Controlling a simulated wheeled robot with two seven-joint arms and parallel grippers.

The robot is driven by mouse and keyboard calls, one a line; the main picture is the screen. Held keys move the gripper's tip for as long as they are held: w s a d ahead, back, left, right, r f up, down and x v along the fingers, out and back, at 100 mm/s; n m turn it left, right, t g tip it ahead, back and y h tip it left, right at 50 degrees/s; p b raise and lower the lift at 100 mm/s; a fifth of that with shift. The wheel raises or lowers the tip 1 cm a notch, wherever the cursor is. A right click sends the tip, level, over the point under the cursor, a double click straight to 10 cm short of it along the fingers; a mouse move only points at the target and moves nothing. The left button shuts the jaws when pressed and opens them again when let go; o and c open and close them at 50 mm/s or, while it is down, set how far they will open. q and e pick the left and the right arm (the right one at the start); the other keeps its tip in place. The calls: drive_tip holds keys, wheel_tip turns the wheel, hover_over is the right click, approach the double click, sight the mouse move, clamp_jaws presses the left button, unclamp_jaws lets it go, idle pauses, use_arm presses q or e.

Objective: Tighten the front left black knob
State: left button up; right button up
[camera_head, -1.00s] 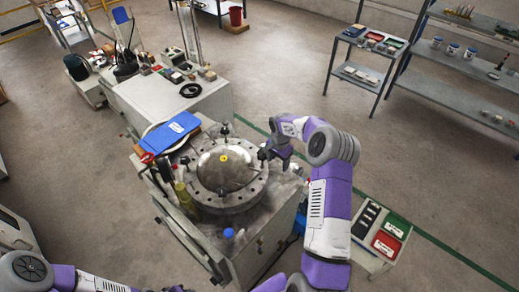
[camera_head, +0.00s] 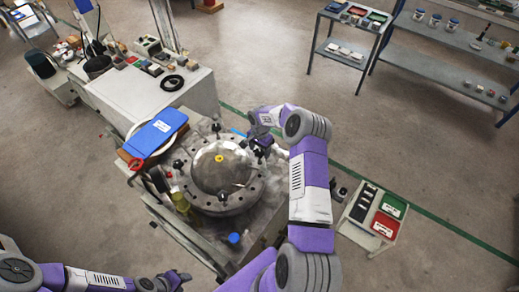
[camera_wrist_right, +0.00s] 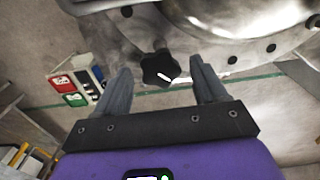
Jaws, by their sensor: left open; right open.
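The metal dome (camera_head: 215,172) sits on a round bolted flange (camera_head: 218,205) on the test bench. One black knob (camera_head: 216,127) stands at the flange's far side and another (camera_head: 178,164) at its left. My right gripper (camera_head: 254,149) is at the flange's upper right edge. In the right wrist view its open fingers (camera_wrist_right: 158,78) point at a black star-shaped knob (camera_wrist_right: 159,68), which lies between the fingertips with gaps on both sides. No grip on it shows. My left gripper (camera_head: 176,280) is open at the bottom edge, well away from the flange.
A blue clipboard-like item (camera_head: 158,133) lies at the bench's upper left. A blue-capped item (camera_head: 233,238) and a yellowish cylinder (camera_head: 181,202) stand near the flange. A small stand with red and green bins (camera_head: 385,224) is right of my right arm.

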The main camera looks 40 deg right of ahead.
drive_tip(key=shift+f, duration=0.35)
